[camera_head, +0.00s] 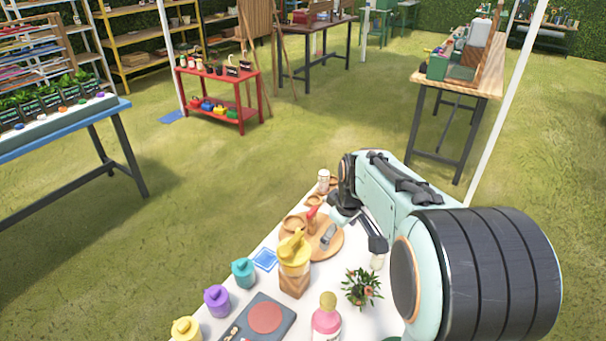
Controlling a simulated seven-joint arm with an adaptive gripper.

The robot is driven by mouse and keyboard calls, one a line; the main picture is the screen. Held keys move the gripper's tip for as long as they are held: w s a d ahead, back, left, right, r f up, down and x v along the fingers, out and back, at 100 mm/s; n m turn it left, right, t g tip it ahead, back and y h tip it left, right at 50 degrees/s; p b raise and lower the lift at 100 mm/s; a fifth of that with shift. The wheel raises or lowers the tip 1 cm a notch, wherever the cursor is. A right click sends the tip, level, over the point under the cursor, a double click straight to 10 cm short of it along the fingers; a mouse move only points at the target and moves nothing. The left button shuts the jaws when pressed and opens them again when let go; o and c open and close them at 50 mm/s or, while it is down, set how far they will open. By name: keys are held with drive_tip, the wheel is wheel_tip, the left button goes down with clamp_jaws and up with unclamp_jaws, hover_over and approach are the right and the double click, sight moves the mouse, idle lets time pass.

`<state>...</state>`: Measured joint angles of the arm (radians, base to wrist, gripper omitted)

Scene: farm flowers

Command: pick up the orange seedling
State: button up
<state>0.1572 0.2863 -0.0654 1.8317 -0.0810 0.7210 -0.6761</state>
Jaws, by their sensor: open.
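A small leafy plant with orange flowers (361,288), which looks like the orange seedling, sits on the white table (268,283) near its right side. Its base is hidden under the leaves. My gripper (352,240) is open, above the table and farther back than the plant. Its fingers point down, near the right edge of a round wooden board (332,250). I see nothing between the fingers. My gripper and the plant are apart.
Teal (243,272), purple (217,300) and yellow (186,329) pots line the left edge. A dark board (246,325) lies between. Grass surrounds the table.

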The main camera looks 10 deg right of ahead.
drive_tip(key=m+g, duration=0.1)
drive_tip(key=g, duration=0.1)
hover_over(359, 295)
drive_tip(key=w+a, duration=0.1)
drive_tip(key=w, duration=0.3)
wheel_tip(359, 295, down, 10)
drive_tip(key=shift+m+g, duration=0.3)
drive_tip(key=shift+g, duration=0.4)
drive_tip(key=s+f, duration=0.1)
drive_tip(key=f, duration=0.1)
drive_tip(key=s+d+f, duration=0.1)
drive_tip(key=f, duration=0.1)
drive_tip(key=s+f, duration=0.1)
drive_tip(key=f, duration=0.1)
drive_tip(key=shift+d+f, duration=0.25)
drive_tip(key=shift+f, duration=0.15)
wheel_tip(359, 295, down, 6)
drive_tip(key=shift+d+f, duration=0.1)
drive_tip(key=shift+f, duration=0.15)
drive_tip(key=c, duration=1.1)
